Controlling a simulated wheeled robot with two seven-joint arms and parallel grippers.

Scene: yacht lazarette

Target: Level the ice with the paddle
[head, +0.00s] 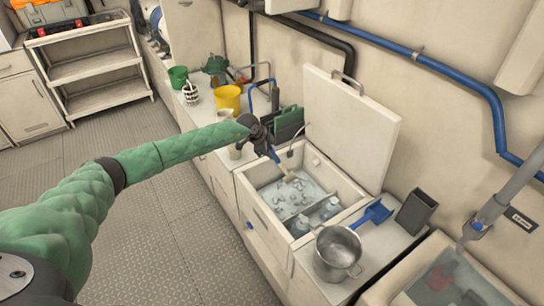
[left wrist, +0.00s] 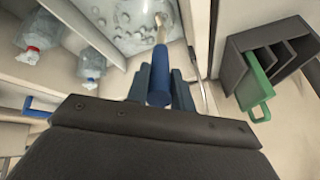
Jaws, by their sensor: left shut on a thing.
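My left gripper (head: 270,150) is shut on the blue handle of the paddle (head: 275,157), above the back-left part of the open ice box (head: 247,197). In the left wrist view the blue handle (left wrist: 160,78) sits between the fingers, with a pale shaft running on towards the ice (left wrist: 118,18). The ice (head: 285,196) lies as scattered lumps in the box's larger compartment. The paddle's far end is over or in the ice; I cannot tell if it touches. My right gripper is not in view.
The box lid (head: 350,125) stands open behind. Water bottles (head: 330,207) lie in a narrower compartment. A steel pot (head: 338,250), blue scoop (head: 375,213) and dark holder (head: 415,212) stand at right. A dark rack (left wrist: 275,62) with a green-handled item is beside the box.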

